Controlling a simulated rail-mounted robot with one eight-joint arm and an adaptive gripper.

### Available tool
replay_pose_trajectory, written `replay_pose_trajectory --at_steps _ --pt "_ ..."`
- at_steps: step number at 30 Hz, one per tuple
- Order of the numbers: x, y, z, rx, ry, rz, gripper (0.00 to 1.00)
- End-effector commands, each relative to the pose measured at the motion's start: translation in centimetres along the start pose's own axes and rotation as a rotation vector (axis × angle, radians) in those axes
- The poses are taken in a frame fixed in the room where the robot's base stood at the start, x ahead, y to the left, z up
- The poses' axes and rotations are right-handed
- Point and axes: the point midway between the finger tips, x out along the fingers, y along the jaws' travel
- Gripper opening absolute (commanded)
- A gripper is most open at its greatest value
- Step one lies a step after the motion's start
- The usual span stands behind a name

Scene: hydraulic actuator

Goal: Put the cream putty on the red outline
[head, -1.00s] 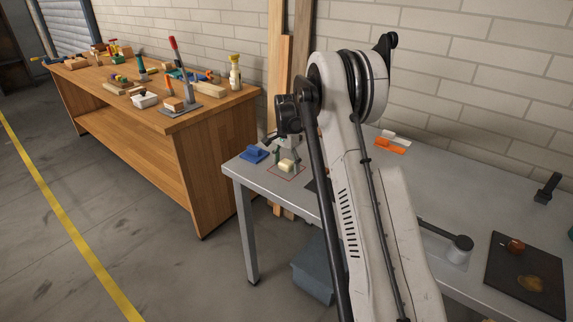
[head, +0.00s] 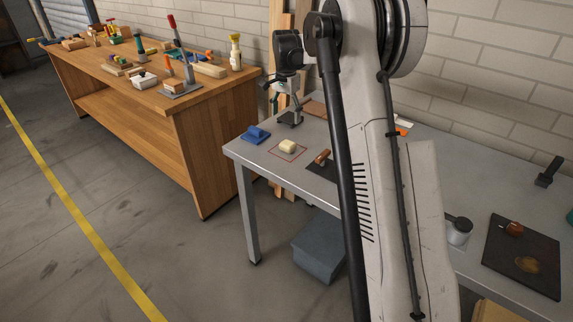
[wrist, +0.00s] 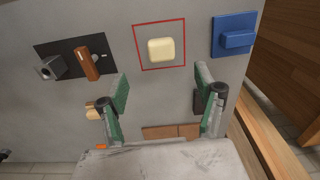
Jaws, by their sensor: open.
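The cream putty (head: 287,146) is a small pale block. It rests on the grey table inside the red outline (head: 273,152). In the wrist view the putty (wrist: 161,50) lies within the red square (wrist: 136,52), with grey surface showing between it and the lines on all sides. My gripper (wrist: 161,84) is open, its two green-padded fingers apart and empty. The putty shows beyond the fingertips, clear of both. In the head view my gripper is up behind the putty, partly hard to make out.
A blue block (wrist: 235,38) sits right of the outline in the wrist view. A dark plate (wrist: 62,50) with a brown-handled tool (wrist: 88,64) lies left of it. A wooden workbench (head: 190,120) stands beside the table (head: 440,175). My arm hides the table's middle in the head view.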

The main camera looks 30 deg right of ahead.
Motion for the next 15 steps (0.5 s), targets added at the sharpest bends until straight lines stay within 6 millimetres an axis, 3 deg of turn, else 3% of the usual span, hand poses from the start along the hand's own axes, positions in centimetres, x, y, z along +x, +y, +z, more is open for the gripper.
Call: replay_pose_trajectory --at_steps 6,15 --pt "-5.2 1.6 5.0 -0.13 0.049 -0.05 0.66" --pt "-10.8 5.2 12.4 -0.32 0.128 -0.12 0.66"
